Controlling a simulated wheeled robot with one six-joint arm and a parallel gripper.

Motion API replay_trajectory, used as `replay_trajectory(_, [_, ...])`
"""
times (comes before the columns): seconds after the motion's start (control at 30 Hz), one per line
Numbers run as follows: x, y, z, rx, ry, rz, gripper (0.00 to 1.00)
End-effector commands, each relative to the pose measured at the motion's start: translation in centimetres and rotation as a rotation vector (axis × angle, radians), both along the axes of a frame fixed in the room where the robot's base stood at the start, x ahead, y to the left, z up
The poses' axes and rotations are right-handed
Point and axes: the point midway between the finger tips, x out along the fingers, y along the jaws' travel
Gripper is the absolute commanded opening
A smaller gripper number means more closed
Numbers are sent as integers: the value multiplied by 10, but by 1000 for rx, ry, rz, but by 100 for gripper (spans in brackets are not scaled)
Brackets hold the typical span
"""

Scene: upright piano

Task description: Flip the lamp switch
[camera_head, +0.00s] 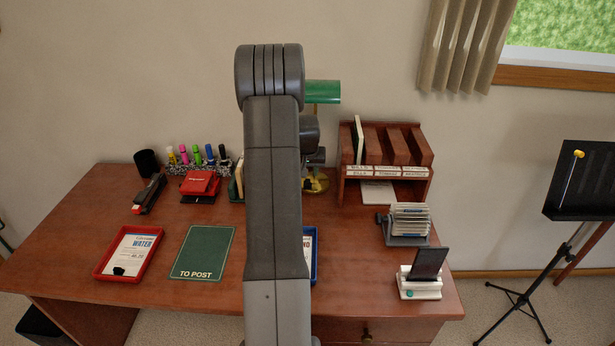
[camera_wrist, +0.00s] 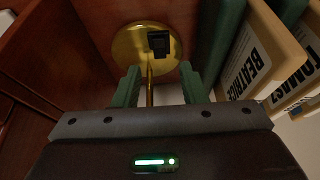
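The desk lamp has a green shade (camera_head: 323,92) that shows just right of my arm in the head view. Its round brass base (camera_head: 326,181) is partly hidden by my arm and wrist. In the wrist view the brass base (camera_wrist: 128,45) lies ahead of my gripper (camera_wrist: 160,84), with a small black switch (camera_wrist: 158,42) on it. The thin brass stem (camera_wrist: 150,92) shows between the two green fingers. My gripper is open, its fingers apart, and I see nothing held. The switch appears beyond the fingertips; whether anything touches it I cannot tell.
A wooden sorter (camera_head: 388,150) stands close right of the lamp. In the wrist view binders (camera_wrist: 250,55) stand close to the right finger. A card file (camera_head: 408,222), red tray (camera_head: 128,253) and pens (camera_head: 197,157) are on the desk (camera_head: 350,290). Its front middle right is clear.

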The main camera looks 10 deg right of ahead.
Motion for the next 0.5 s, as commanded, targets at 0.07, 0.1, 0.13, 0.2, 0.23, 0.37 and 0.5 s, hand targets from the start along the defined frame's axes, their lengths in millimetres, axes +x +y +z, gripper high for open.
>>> replay_trajectory(0.07, [5, -1, -13, 0, 2, 0, 38])
replay_trajectory(0.1, [7, -2, -19, 0, 2, 0, 38])
replay_trajectory(0.13, [9, -2, -23, 0, 2, 0, 38])
replay_trajectory(0.2, [12, -3, -30, 0, 2, 0, 38])
replay_trajectory(0.23, [14, -3, -33, 0, 2, 0, 38])
replay_trajectory(0.37, [17, -4, -42, 0, 0, 0, 38])
replay_trajectory(0.5, [18, -4, -45, 0, 0, 0, 38])
